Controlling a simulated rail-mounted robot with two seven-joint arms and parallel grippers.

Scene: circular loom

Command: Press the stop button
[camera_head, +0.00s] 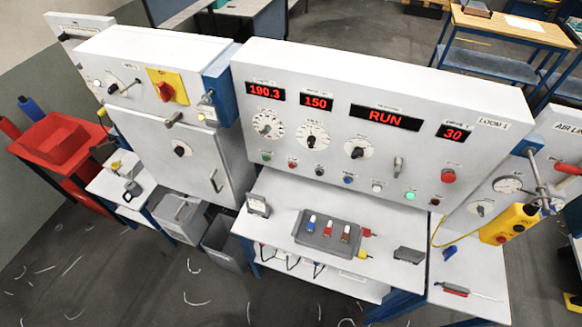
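The white control panel (300,110) carries red displays, one reading RUN (385,118). Below its dials is a row of small round buttons and lamps. A green button (266,157) is at the row's left end. A small red button (293,163) sits just right of it. A lit green lamp (410,196) and a dark red one (435,201) are at the right end. A larger red mushroom button (448,176) sits above them. The labels are too small to read, so I cannot tell which is marked stop. Neither gripper is in view.
A white shelf (280,205) with a grey tray (330,240) of small parts juts out under the panel. A cabinet with a red-and-yellow rotary switch (166,90) stands left. A yellow pendant (510,225) hangs at right. The space before the panel face looks clear.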

